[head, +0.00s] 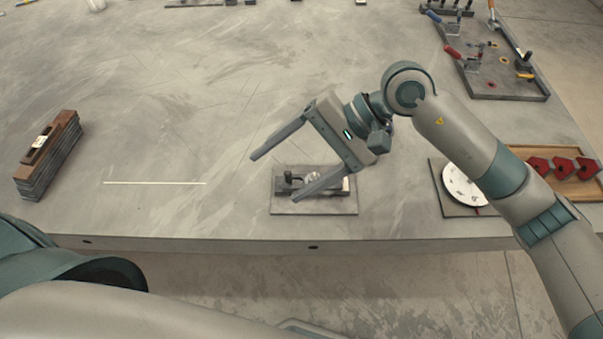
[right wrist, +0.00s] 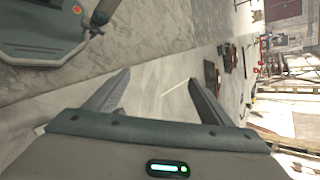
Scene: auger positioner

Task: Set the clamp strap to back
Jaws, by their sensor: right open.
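A small clamp fixture on a dark grey base plate (head: 335,208) lies near the front edge of the table. A dark knob (head: 288,178) shows at its left end, with a pale round part beside it. Which way its strap points I cannot tell, as a finger of my right gripper covers part of it. My right gripper (head: 275,177) is open and empty, its fingers pointing left, one in front of the fixture in the head view. Both fingers (right wrist: 160,77) are spread with nothing between them in the right wrist view. My left gripper is out of view.
A brown and grey stacked block (head: 48,155) stands at the left. A white dial (head: 465,188) and a wooden tray (head: 575,187) with red pieces lie at the right. A board (head: 505,88) with clamps is at the back right.

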